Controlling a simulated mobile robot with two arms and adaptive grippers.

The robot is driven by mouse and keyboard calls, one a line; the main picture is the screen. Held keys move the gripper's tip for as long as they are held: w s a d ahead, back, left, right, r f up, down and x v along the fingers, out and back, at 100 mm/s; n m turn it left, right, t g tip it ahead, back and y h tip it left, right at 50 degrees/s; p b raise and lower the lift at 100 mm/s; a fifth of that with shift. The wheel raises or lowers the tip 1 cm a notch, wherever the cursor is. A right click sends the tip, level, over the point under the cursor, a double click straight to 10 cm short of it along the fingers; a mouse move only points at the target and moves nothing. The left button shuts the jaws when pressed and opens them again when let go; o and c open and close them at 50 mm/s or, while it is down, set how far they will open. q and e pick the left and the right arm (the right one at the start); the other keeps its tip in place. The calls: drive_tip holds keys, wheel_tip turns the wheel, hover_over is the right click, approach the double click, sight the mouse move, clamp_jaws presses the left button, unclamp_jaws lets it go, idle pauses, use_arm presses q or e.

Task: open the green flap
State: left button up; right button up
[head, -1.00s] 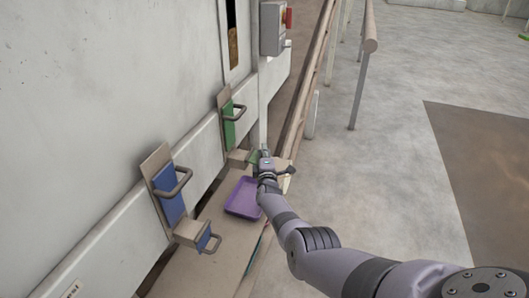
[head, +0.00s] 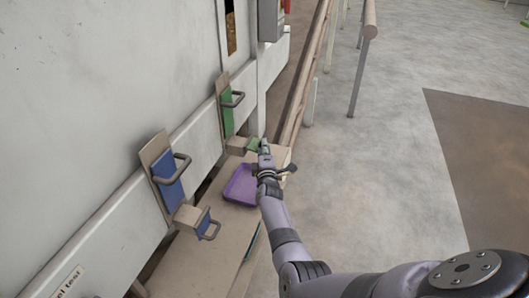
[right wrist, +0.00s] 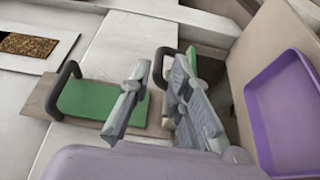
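The green flap (head: 253,144) is on the end of a small beige spout (head: 238,145), low on the machine wall. My right gripper (head: 265,148) is at the flap and partly covers it. In the right wrist view my right gripper (right wrist: 160,95) has its two fingers apart. A dark handle (right wrist: 159,62) shows between them, partly hidden by the right finger; I cannot tell whether they touch it. Only slivers of the flap's green show behind that finger. Above the spout is a green plate with a dark handle (head: 228,112). My left gripper is out of view.
A purple tray (head: 240,188) lies under the spout on a beige shelf (head: 205,265). A blue plate (head: 170,188) and a blue flap (head: 203,224) are nearer on the left. A rail (head: 303,80) runs behind the gripper. Open floor lies to the right.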

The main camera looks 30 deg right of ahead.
drive_tip(key=shift+v, duration=1.2)
